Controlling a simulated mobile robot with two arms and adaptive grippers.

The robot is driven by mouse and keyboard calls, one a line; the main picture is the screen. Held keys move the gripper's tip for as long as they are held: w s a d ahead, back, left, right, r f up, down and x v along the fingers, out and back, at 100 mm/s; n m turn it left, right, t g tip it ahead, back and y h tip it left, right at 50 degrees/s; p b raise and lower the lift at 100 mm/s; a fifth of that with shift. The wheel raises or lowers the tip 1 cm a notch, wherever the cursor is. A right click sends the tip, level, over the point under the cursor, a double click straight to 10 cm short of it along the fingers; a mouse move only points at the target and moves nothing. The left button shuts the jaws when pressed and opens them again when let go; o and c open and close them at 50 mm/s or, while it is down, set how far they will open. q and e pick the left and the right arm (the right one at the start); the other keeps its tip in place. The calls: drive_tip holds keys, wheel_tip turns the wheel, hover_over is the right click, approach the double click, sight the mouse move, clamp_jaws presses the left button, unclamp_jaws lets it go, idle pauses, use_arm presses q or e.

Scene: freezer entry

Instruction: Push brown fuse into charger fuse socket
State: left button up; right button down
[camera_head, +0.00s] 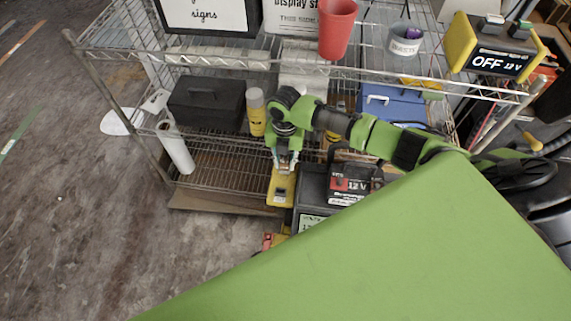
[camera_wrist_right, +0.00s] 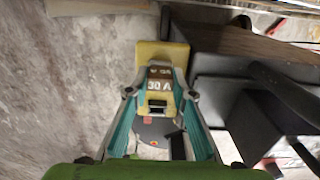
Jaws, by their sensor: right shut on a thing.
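My right gripper (camera_head: 283,168) reaches down in front of the wire shelf, beside the black battery. Its teal-edged fingers (camera_wrist_right: 160,95) are shut on a small brown piece marked 30 A, which I take as the brown fuse (camera_wrist_right: 158,72). A yellow block (camera_wrist_right: 172,50) lies directly beyond it, and also shows below the gripper in the head view (camera_head: 281,188). I cannot tell whether the fuse sits in the yellow block or only in front of it. A yellow and black charger reading OFF 12 V (camera_head: 491,62) stands on the upper shelf. My left gripper is not in view.
The black 12 V battery (camera_head: 350,185) is just right of the gripper. A red cup (camera_head: 337,28) stands above.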

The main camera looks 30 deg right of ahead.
sight(284, 162)
drive_tip(key=shift+r+p, duration=0.6)
drive_tip(key=shift+p, duration=0.5)
idle(0.8)
drive_tip(key=shift+r, duration=0.2)
drive_tip(key=shift+r+p, duration=0.1)
drive_tip(key=shift+p, duration=0.3)
drive_tip(key=shift+r+p, duration=2.6)
drive_tip(key=shift+r, duration=0.1)
